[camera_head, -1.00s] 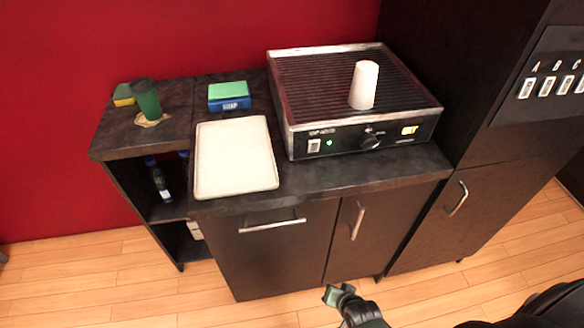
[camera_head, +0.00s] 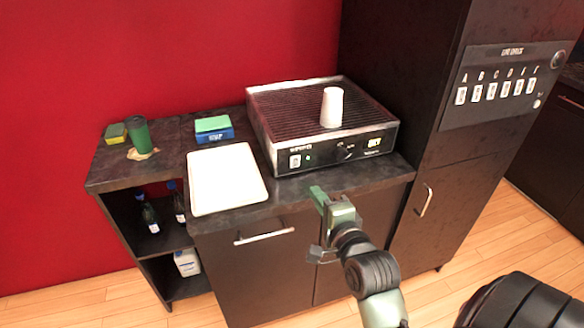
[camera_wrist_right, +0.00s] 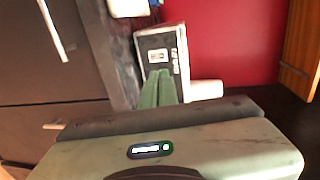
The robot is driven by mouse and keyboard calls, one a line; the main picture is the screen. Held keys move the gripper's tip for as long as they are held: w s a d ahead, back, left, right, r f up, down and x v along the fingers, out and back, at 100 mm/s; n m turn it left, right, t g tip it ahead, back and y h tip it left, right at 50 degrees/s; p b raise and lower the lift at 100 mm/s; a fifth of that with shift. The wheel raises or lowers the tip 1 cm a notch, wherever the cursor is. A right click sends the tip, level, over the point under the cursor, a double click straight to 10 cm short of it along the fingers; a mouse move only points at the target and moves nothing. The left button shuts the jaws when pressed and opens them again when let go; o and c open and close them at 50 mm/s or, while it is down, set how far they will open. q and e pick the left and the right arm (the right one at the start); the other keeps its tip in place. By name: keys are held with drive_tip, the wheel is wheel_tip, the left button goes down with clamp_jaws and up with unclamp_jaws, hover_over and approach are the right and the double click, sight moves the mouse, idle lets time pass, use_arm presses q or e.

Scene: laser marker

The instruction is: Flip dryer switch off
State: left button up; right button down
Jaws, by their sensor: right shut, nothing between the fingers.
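The dryer (camera_head: 270,147) is a silver and black box with a ribbed top, standing on the dark counter. My right gripper (camera_head: 319,194) is shut and empty, in front of and below the panel, apart from the switch. In the right wrist view, the green fingers (camera_wrist_right: 158,88) are together and point toward the panel, with the switch (camera_wrist_right: 158,56) just beyond their tips. My left gripper is not in view.
A white cup (camera_head: 332,107) stands on the dryer's top. A white tray (camera_head: 228,180) lies left of the dryer. A tall dark cabinet (camera_head: 405,130) rises at the right.

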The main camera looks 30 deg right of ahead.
drive_tip(key=p, duration=0.3)
approach(294, 158)
drive_tip(key=x, duration=0.6)
drive_tip(key=shift+w+d+f, duration=0.15)
drive_tip(key=shift+w, duration=0.2)
